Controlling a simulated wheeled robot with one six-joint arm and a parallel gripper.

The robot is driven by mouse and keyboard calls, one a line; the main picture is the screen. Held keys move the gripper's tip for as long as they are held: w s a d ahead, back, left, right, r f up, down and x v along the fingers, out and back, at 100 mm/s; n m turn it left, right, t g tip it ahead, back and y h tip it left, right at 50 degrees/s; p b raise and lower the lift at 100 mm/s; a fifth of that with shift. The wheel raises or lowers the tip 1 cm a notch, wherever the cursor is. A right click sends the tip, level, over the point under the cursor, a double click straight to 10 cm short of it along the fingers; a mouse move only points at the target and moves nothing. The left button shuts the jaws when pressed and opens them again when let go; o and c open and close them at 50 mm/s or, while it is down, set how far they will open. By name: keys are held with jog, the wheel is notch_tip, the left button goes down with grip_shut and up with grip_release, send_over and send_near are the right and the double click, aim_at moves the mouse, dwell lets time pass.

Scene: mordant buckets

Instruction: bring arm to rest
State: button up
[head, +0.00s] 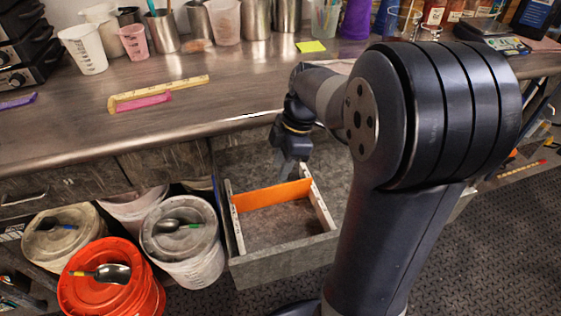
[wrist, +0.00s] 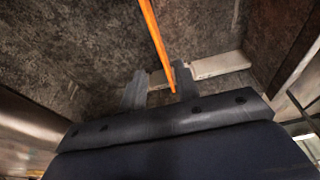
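My arm reaches down past the bench's front edge. My gripper (head: 287,170) is low over an open grey drawer (head: 285,262), by the right part of an orange divider (head: 272,194). The divider stands across the drawer between two white side rails. In the wrist view my gripper's fingers (wrist: 160,88) are apart, with a gap between them. The orange divider (wrist: 157,40) runs in from the top and its near end shows at this gap, close to the right finger. I cannot tell whether they touch.
A red bucket (head: 112,284) and a grey-white bucket (head: 183,240) with scoops on top stand left of the drawer. The bench (head: 200,120) above holds a yellow ruler (head: 160,92), cups and bottles. Dark patterned floor (head: 480,255) lies open at right.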

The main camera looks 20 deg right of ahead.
aim_at(272, 187)
jog(key=shift+f, duration=0.15)
jog(key=b+x, duration=0.2)
jog(key=x, duration=0.9)
jog(key=shift+a, duration=0.1)
jog(key=shift+r, duration=0.6)
jog(key=shift+r+p, duration=0.2)
jog(key=shift+p, duration=0.2)
